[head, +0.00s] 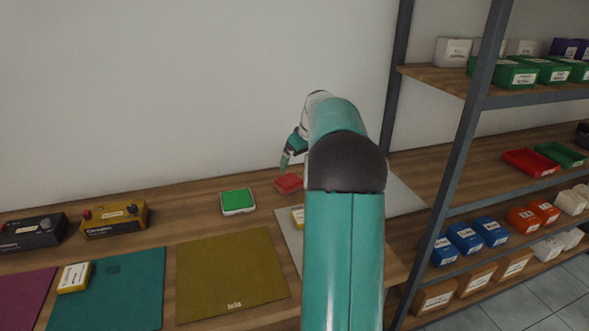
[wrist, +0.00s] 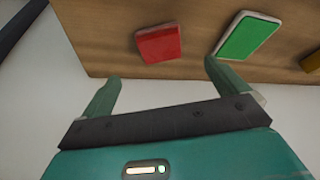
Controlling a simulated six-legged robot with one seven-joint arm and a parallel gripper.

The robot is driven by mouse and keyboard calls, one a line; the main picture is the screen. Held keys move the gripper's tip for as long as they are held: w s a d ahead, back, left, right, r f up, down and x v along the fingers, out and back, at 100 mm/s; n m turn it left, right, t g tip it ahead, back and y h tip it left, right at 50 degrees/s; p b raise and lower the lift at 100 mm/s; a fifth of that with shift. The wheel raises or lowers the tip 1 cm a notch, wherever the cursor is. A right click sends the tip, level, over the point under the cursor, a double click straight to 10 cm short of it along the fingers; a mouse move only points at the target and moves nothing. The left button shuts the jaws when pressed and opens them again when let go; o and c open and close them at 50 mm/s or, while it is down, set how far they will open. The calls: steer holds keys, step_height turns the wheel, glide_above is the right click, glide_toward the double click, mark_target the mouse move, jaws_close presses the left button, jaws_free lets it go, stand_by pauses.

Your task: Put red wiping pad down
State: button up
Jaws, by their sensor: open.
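The red wiping pad (head: 288,183) lies flat on the wooden bench near the wall, just right of a green pad. In the wrist view the red pad (wrist: 159,43) sits on the wood beyond my fingertips, apart from them. My gripper (head: 290,160) is open and empty, above and close to the red pad in the head view. In the wrist view both fingers of my gripper (wrist: 158,82) are spread with nothing between them. My arm hides part of the bench to the right of the pad.
An olive mat (head: 232,270) and a teal mat (head: 115,290) lie in front. Two control boxes stand left. A shelf rack (head: 470,110) with bins stands right.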

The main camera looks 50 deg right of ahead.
steer(key=s+a+r, duration=0.1)
steer(key=a+r, duration=0.2)
steer(key=a, duration=0.6)
steer(key=s+a+r, duration=0.2)
steer(key=a+r, duration=0.1)
steer(key=a, duration=0.7)
steer(key=s+a+r, duration=0.1)
steer(key=a+r, duration=0.2)
steer(key=a, duration=0.6)
steer(key=s+a+f, duration=0.3)
steer(key=s+a, duration=0.6)
steer(key=s+a+f+n+t, duration=0.1)
steer(key=s+a+f, duration=0.2)
steer(key=s+a, duration=0.7)
steer(key=shift+f, duration=0.1)
